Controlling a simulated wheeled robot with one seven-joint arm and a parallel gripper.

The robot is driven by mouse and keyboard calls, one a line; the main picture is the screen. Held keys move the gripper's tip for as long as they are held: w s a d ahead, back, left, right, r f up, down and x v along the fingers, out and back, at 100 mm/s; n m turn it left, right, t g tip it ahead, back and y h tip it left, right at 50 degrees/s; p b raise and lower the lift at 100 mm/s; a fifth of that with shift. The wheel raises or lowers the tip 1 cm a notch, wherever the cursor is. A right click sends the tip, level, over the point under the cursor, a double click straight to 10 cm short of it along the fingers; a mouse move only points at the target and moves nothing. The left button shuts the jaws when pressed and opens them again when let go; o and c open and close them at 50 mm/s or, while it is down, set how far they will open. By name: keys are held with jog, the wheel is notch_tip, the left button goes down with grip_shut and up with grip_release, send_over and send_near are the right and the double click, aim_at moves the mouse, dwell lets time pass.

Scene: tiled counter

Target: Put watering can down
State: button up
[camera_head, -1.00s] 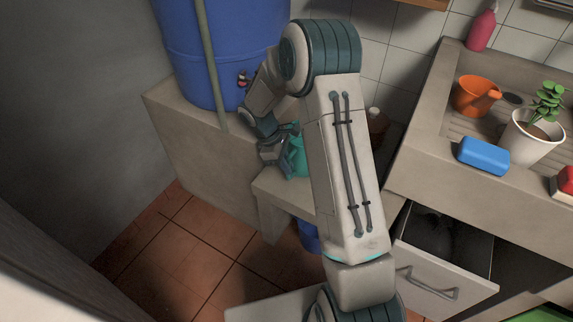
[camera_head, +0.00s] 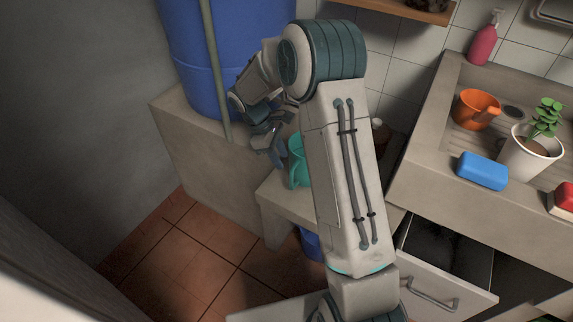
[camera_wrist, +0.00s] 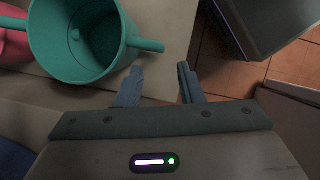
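The teal watering can (camera_head: 298,170) stands on the low concrete ledge (camera_head: 268,190), partly hidden behind my arm in the head view. In the wrist view the can (camera_wrist: 62,62) appears at upper left; I look into its open top, and a teal stub, handle or spout, juts right. My gripper (camera_head: 268,146) is just left of the can in the head view. In the wrist view my gripper (camera_wrist: 158,84) has its two fingers apart with nothing between them. The fingertips lie close below the stub and look clear of it.
A blue barrel (camera_head: 240,60) with a pole stands behind my gripper. A sink counter (camera_head: 430,150) at right holds an orange pot (camera_head: 476,110), a potted plant (camera_head: 525,155) and a blue block (camera_head: 482,171). Below it a drawer (camera_head: 430,290) is open.

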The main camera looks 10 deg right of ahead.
jog(key=v, duration=0.4)
jog(key=shift+p, duration=0.3)
